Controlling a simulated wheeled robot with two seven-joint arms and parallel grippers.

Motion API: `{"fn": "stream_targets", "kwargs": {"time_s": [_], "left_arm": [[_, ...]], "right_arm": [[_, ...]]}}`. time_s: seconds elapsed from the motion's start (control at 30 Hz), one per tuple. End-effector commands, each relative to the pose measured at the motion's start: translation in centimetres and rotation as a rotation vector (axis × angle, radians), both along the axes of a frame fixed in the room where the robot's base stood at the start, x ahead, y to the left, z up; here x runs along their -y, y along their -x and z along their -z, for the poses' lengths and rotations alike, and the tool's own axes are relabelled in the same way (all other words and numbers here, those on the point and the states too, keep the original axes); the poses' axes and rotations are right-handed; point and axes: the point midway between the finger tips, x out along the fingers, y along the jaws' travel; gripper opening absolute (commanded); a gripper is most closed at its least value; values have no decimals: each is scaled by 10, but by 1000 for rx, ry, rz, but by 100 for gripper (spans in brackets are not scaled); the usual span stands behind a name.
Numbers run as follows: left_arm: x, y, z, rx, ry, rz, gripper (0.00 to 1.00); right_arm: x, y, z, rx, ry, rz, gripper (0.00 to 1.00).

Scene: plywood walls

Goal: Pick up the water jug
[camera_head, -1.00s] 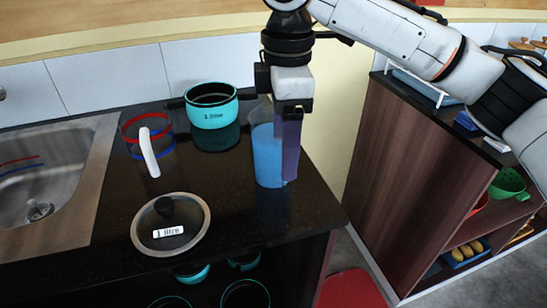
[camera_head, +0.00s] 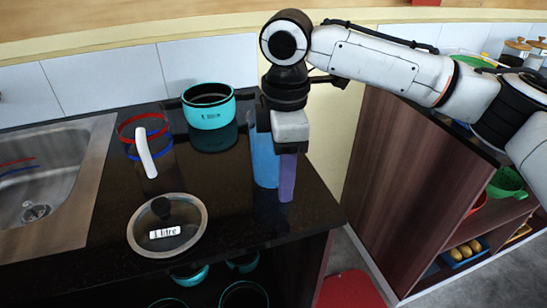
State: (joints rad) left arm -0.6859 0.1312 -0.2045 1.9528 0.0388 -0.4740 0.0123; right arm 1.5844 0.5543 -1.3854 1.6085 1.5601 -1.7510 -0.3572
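A tall blue jug (camera_head: 264,158) stands upright on the dark countertop near its right edge. My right gripper (camera_head: 287,182) points down in front of the jug's right side and covers part of it, including its top. One purple finger shows. I cannot see the space between the fingers, or whether they touch the jug. A clear jug (camera_head: 147,147) with red and blue rings and a white handle stands to the left, beside the sink. My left gripper is not in view.
A turquoise pot (camera_head: 209,107) stands at the back of the counter. A glass lid (camera_head: 167,226) lies near the front edge. The metal sink (camera_head: 52,185) is at the left. A brown shelf unit (camera_head: 400,190) stands right, across a gap.

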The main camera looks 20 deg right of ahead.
Motion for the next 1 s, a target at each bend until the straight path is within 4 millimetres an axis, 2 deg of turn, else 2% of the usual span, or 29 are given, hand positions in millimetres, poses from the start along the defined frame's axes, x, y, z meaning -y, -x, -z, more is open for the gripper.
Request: {"fn": "stream_targets", "kwargs": {"time_s": [0.03, 0.23, 0.67, 1.0], "left_arm": [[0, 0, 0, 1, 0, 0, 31], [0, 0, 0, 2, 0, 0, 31], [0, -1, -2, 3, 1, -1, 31], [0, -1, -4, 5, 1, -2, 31]], "right_arm": [[0, 0, 0, 0, 1, 0, 34], [0, 0, 0, 0, 1, 0, 0], [0, -1, -5, 4, 0, 0, 0], [0, -1, -25, 5, -1, 0, 0]]}}
